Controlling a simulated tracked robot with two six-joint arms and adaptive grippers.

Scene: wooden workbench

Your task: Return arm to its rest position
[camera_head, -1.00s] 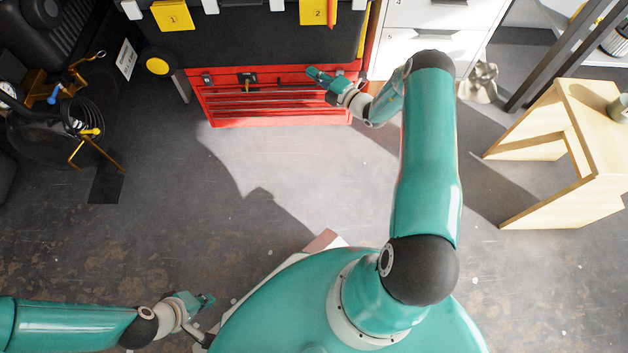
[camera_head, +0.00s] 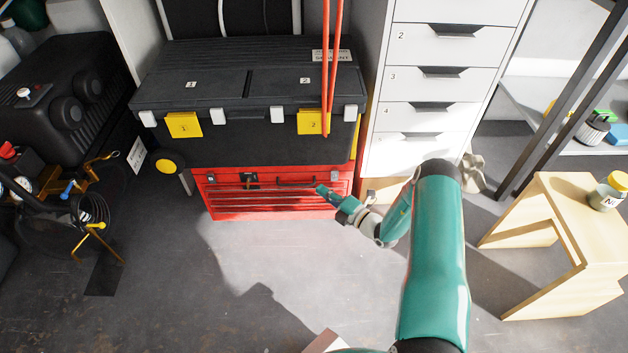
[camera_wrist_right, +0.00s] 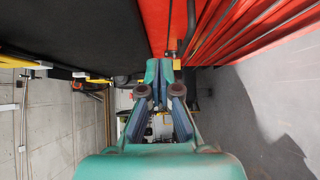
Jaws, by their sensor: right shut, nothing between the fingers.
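My right gripper (camera_head: 327,194) is shut and empty in the head view. It is in front of the red tool chest (camera_head: 275,196), near its right end; whether it touches the chest I cannot tell. My right arm (camera_head: 437,255) comes up from the bottom of the head view and bends left toward the chest. In the right wrist view the gripper fingers (camera_wrist_right: 159,75) are together, with the red chest (camera_wrist_right: 235,30) above and to the right. My left gripper and left arm are not in view.
A black toolbox (camera_head: 250,80) with yellow latches stands above the red chest. A white drawer cabinet (camera_head: 435,85) stands right of it. A wooden stool (camera_head: 560,240) bears a jar (camera_head: 608,191) at the right. A compressor (camera_head: 65,100) is at the left. The middle floor is clear.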

